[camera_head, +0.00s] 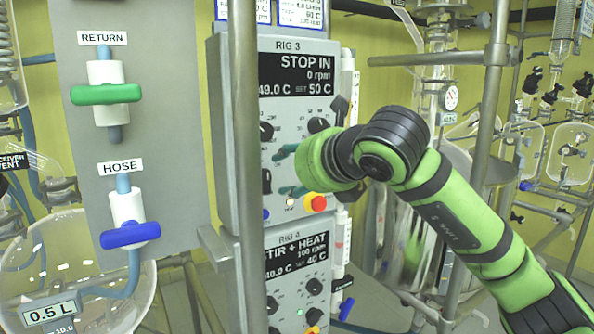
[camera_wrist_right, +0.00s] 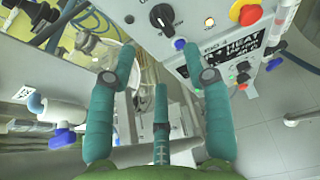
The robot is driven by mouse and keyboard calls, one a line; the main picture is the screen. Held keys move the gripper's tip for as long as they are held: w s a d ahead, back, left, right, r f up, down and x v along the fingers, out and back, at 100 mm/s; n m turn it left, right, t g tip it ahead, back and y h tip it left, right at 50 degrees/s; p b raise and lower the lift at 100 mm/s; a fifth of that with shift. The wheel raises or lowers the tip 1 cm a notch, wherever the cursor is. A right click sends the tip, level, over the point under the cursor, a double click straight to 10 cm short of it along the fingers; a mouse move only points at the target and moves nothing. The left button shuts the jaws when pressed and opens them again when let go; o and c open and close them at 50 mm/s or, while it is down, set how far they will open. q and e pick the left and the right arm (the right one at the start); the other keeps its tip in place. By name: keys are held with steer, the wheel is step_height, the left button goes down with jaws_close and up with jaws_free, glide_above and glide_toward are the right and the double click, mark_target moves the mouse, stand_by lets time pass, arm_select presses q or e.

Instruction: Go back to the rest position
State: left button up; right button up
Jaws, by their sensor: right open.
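My green right arm (camera_head: 455,215) comes in from the lower right in the head view and reaches to the front of the Rig 3 panel (camera_head: 297,90). My right gripper (camera_head: 283,172) is in front of that panel's lower controls, its teal fingers partly hidden behind my wrist. In the right wrist view the gripper (camera_wrist_right: 160,75) is open, its teal fingers spread with nothing between them. A black knob (camera_wrist_right: 162,15) and a blue button (camera_wrist_right: 179,44) are near the fingertips there; I cannot tell whether they touch. My left gripper is in neither view.
A metal post (camera_head: 245,160) stands left of the panel. A grey board carries a green Return valve (camera_head: 106,94) and a blue Hose valve (camera_head: 130,235). The Stir + Heat panel (camera_head: 297,262) is below. Glassware (camera_head: 570,155) and metal rods (camera_head: 490,100) crowd the right.

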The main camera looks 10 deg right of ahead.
steer(key=shift+s+d+r, duration=0.25)
steer(key=shift+s, duration=0.3)
